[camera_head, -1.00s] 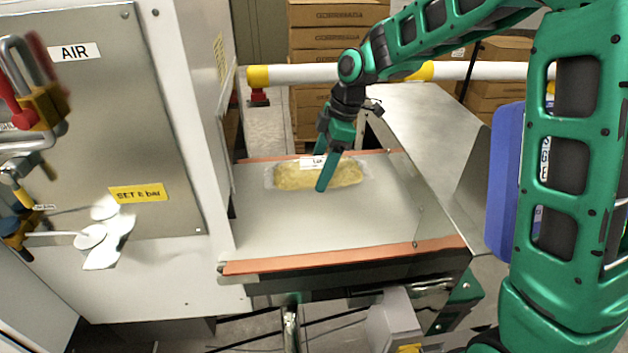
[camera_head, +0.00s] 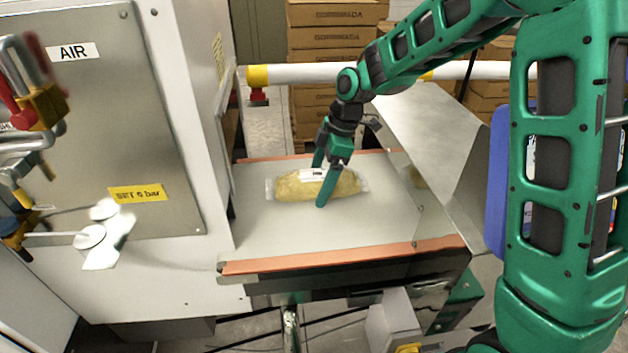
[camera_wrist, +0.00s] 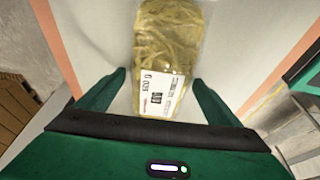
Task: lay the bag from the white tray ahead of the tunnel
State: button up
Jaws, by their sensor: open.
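The bag (camera_head: 290,186) is a clear pack of yellowish contents with a white label. It lies flat on the grey belt (camera_head: 290,226), near its middle. It also shows in the wrist view (camera_wrist: 172,45), its labelled end towards me. My gripper (camera_head: 319,185) is open over the bag in the head view, with one finger on the near side and one on the far side. In the wrist view the fingers (camera_wrist: 160,82) stand apart on either side of the label end. I cannot tell whether they touch it. The white tray and the tunnel cannot be made out.
A grey cabinet with an AIR label (camera_head: 73,52) stands on the left. Orange strips (camera_head: 345,255) edge the belt. A white and yellow rail (camera_head: 300,73) runs behind, with stacked cartons (camera_head: 335,15) beyond. Bare belt lies around the bag.

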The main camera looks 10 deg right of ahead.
jog(key=v, duration=1.2)
jog(key=shift+r, duration=0.1)
jog(key=shift+s, duration=0.1)
